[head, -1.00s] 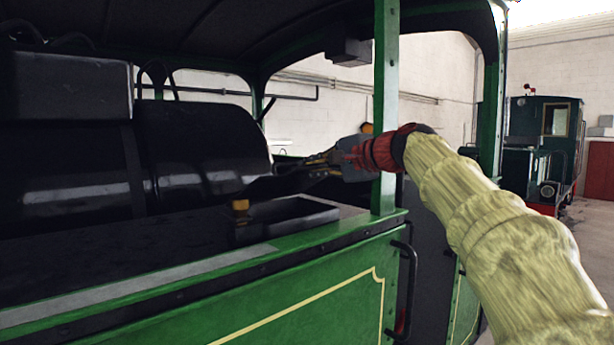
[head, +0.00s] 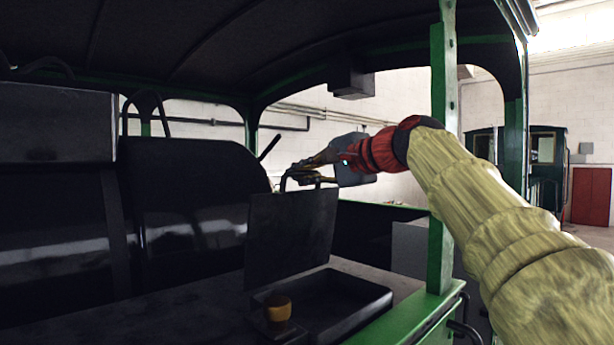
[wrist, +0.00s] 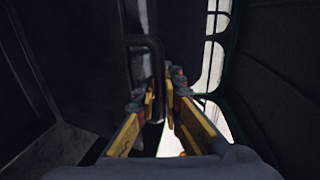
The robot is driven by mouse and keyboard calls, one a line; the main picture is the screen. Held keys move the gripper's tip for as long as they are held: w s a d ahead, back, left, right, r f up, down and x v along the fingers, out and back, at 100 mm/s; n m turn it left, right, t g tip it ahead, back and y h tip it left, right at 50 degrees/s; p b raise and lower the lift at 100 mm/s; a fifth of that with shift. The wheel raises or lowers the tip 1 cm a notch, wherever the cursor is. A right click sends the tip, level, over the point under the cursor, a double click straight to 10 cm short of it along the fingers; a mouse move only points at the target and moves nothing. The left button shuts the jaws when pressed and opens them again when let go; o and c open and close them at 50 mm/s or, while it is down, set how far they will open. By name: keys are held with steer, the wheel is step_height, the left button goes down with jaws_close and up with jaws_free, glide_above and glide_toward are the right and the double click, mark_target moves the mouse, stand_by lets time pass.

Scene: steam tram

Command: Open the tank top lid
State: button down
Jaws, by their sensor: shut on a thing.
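The tank top lid (head: 290,236) is a flat dark plate standing raised, close to upright, at the left side of a shallow dark rectangular opening with a raised rim (head: 375,300). A dark handle (head: 284,180) loops up from the lid's top edge. My gripper (head: 296,173) comes from the right and is shut on this handle. In the wrist view, the yellow-sided fingers (wrist: 158,95) close at the dark handle bar (wrist: 157,70), with the lid's dark face (wrist: 95,55) beside it. The exact finger contact is dim.
A brass-yellow cap (head: 278,308) sits on the tank top in front of the opening. A green post (head: 441,160) stands close to my arm. A dark cab roof (head: 250,40) is overhead. A large dark rounded casing (head: 190,200) stands behind the lid at the left.

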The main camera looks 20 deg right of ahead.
steer(key=shift+w+a+r+p, duration=0.2)
steer(key=shift+w+a, duration=0.1)
steer(key=shift+w, duration=0.3)
steer(key=shift+w+a+r+p, duration=0.1)
steer(key=shift+w+a+p, duration=0.1)
steer(key=shift+w+a, duration=0.3)
steer(key=shift+w+a+r+p, duration=0.15)
steer(key=shift+w+p, duration=0.05)
steer(key=shift+w, duration=0.5)
steer(key=c, duration=2.2)
jaws_free()
steer(key=shift+c, duration=0.2)
steer(key=shift+f, duration=0.1)
steer(key=shift+d, duration=0.15)
steer(key=v, duration=1.2)
